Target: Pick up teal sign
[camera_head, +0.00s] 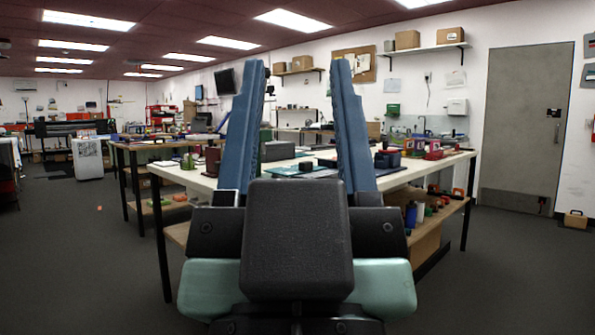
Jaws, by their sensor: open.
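My gripper (298,64) fills the middle of the view, its two long blue fingers pointing up and away, spread wide with nothing between them. Beyond and between the fingers stands a white-topped table (232,181) with black legs. A flat teal piece (289,171) lies on that table, partly covered by small dark objects and cut off by my fingers. I cannot tell whether it is the teal sign, and I see no other clear teal sign. The gripper is well short of the table items, and its body hides the table's front middle.
The table bears several small items, with red and dark boxes (432,150) at its right. A lower shelf (428,235) holds coloured bottles. A grey door (521,125) is at the right, with a small case (575,219) beside it. The floor at left and right is mostly clear.

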